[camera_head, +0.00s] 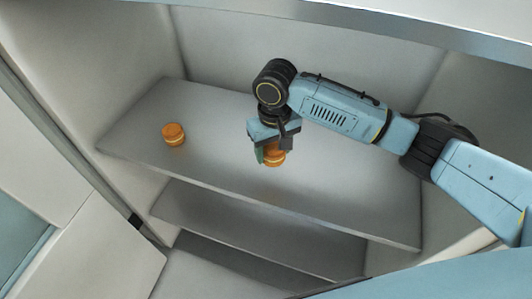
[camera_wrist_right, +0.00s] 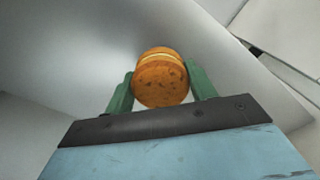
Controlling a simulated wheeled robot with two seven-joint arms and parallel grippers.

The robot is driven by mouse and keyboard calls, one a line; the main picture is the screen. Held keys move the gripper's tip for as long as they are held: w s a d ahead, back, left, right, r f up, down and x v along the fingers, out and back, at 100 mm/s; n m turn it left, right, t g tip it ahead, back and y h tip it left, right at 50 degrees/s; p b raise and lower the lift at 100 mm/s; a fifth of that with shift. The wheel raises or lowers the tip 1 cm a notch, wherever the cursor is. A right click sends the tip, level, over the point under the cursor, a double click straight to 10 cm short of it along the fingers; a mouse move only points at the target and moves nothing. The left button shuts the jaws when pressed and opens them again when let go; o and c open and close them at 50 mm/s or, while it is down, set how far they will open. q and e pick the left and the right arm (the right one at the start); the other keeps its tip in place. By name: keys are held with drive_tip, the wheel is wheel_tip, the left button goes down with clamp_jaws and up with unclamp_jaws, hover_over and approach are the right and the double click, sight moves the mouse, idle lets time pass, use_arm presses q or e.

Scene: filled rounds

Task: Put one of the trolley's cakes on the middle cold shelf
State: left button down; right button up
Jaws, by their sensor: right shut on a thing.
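My right gripper (camera_head: 272,150) is shut on an orange-brown round cake (camera_head: 274,158) with a pale band through it. It holds the cake over the highest shelf board in view (camera_head: 345,205); I cannot tell whether the cake touches the board. In the right wrist view the cake (camera_wrist_right: 160,78) sits between the green fingers of the gripper (camera_wrist_right: 162,88). A second, similar cake (camera_head: 174,134) stands on the same board, to the left. My left gripper and the trolley are not in view.
Two lower boards (camera_head: 225,218) show below. Pale side walls (camera_head: 88,65) and a back wall (camera_head: 215,45) close in the shelves. A bright edge (camera_head: 430,30) runs across the top. An open-looking pale door (camera_head: 105,245) is at lower left. The board between the two cakes is clear.

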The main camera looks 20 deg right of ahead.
sight(273, 145)
wheel_tip(273, 145, down, 4)
wheel_tip(273, 145, down, 2)
drive_tip(key=shift+f, duration=0.25)
drive_tip(key=shift+f+b, duration=0.25)
drive_tip(key=shift+b, duration=0.05)
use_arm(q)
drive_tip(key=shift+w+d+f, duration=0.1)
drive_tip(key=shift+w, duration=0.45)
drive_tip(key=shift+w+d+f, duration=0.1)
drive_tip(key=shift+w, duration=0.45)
use_arm(e)
drive_tip(key=shift+f, duration=0.1)
drive_tip(key=o, duration=0.7)
use_arm(q)
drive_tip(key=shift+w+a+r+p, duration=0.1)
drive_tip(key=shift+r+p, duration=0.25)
drive_tip(key=shift+p, duration=0.1)
use_arm(e)
wheel_tip(273, 145, up, 12)
drive_tip(key=shift+r, duration=0.2)
